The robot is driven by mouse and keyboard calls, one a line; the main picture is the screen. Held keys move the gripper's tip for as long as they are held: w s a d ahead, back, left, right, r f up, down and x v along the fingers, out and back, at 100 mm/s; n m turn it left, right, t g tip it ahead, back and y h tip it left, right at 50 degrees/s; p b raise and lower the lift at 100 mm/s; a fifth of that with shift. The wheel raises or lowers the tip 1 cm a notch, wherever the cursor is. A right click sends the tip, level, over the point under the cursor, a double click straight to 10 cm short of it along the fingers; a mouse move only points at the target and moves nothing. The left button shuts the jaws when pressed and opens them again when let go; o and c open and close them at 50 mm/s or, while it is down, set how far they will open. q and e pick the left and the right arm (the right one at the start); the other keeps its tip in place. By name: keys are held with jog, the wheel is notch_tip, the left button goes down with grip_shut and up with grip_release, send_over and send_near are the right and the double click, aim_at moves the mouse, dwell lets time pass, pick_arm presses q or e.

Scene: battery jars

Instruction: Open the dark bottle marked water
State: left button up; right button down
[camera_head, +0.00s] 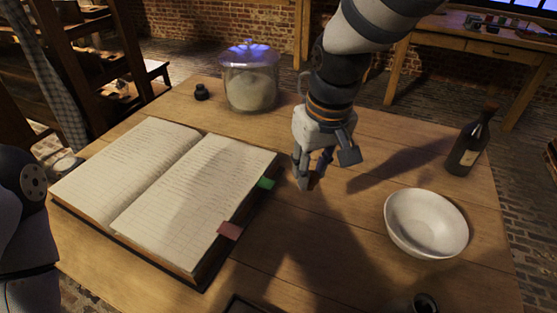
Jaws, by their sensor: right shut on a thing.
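A dark bottle (467,148) with a pale label stands upright at the right side of the wooden table. Its top looks brownish, and the label is too small to read. My right gripper (312,180) points down over the middle of the table, well to the left of the bottle and apart from it. It is shut on a small brownish thing at its fingertips, mostly hidden by the fingers; I cannot tell what it is. My left gripper is out of view; only part of my left arm shows at the left edge.
A white bowl (426,226) sits in front of the bottle. An open book (165,190) with coloured tabs covers the table's left. A lidded glass jar (250,85) and a small black pot (201,92) stand at the back. A dark round object (425,303) is cut off at the bottom edge.

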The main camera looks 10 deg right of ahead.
jog(key=b, duration=0.2)
send_over(298, 187)
jog(key=s, duration=0.1)
jog(key=f, duration=0.8)
jog(key=shift+s+f, duration=0.1)
jog(key=shift+s, duration=0.1)
jog(key=shift+w+d+f+b, duration=0.15)
jog(key=shift+w+f, duration=0.1)
jog(key=shift+f, duration=0.75)
jog(key=shift+w+a+f+b, duration=0.1)
jog(key=shift+w+f+b, duration=0.1)
jog(key=shift+f, duration=0.75)
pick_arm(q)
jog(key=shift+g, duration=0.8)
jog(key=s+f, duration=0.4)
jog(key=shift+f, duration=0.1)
pick_arm(e)
jog(key=c, duration=1.3)
grip_release()
jog(key=shift+c, duration=0.2)
